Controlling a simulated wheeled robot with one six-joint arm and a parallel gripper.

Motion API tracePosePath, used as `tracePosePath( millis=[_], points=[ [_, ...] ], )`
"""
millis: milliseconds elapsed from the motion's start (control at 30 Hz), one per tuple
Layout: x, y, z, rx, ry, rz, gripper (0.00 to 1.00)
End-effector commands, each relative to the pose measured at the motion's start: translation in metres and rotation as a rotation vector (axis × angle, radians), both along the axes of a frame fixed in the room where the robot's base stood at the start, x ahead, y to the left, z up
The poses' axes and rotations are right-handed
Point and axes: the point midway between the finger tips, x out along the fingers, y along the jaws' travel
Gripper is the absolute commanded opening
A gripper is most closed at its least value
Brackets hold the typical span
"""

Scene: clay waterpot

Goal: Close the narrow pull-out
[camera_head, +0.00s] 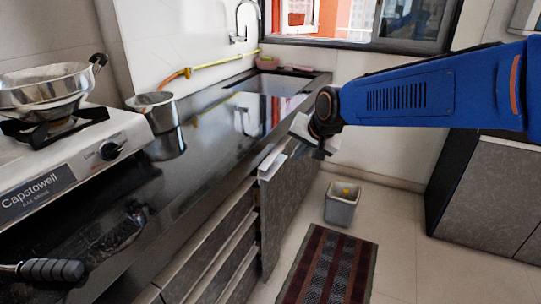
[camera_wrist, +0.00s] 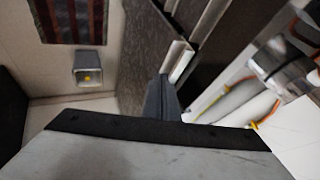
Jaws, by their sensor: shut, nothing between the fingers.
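The narrow pull-out (camera_head: 287,205) appears to be the grey stone-patterned unit below the counter edge, with a pale strip at its top. How far it stands out is hard to tell. My gripper (camera_head: 300,150) is beside its top, just off the counter front. In the wrist view my gripper (camera_wrist: 163,88) shows as dark fingers, shut and empty, close to a grey stone-patterned front (camera_wrist: 140,60) and pale edge strips. Whether the fingers touch it cannot be told.
The dark counter (camera_head: 205,125) runs along the left, with a stove and pots. Stacked drawer fronts (camera_head: 215,240) lie below it. A grey bin (camera_head: 342,208) and a striped mat (camera_head: 330,262) are on the floor. A dark cabinet (camera_head: 490,195) stands at the right.

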Motion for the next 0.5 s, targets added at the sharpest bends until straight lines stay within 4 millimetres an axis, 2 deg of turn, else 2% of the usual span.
tracePosePath(
  millis=[167, 267, 500],
  points=[
    [-0.004, -0.001, -0.005, 0.0, 0.001, 0.004, 0.0],
    [0.001, 0.002, -0.013, 0.0, 0.001, 0.004, 0.0],
    [0.02, 0.013, -0.043, -0.002, 0.002, 0.003, 0.0]
  ],
)
